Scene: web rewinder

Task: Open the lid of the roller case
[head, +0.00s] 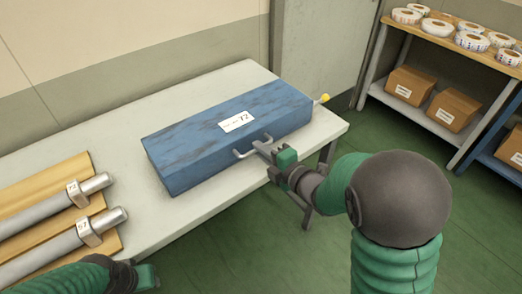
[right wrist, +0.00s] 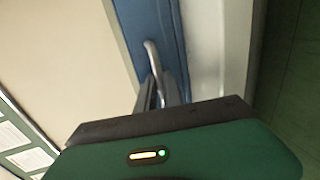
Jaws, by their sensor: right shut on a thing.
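The blue roller case (head: 200,140) lies on the white table with its lid down. It has a white label reading 72 on top and a grey handle (head: 242,152) on its front side. My right gripper (head: 262,147) is shut on the handle near its right end. In the right wrist view the handle (right wrist: 152,55) runs between the fingers, against the blue case (right wrist: 155,20). My left gripper (head: 146,277) is at the bottom left, apart from the case; its fingers are too unclear to judge.
Two metal rollers (head: 50,210) with tags lie on wooden cradles on the table's left. A yellow-tipped knob (head: 324,98) sticks out at the case's right end. A shelf (head: 447,47) at the right holds label rolls and cardboard boxes. The table front (head: 210,197) is bare.

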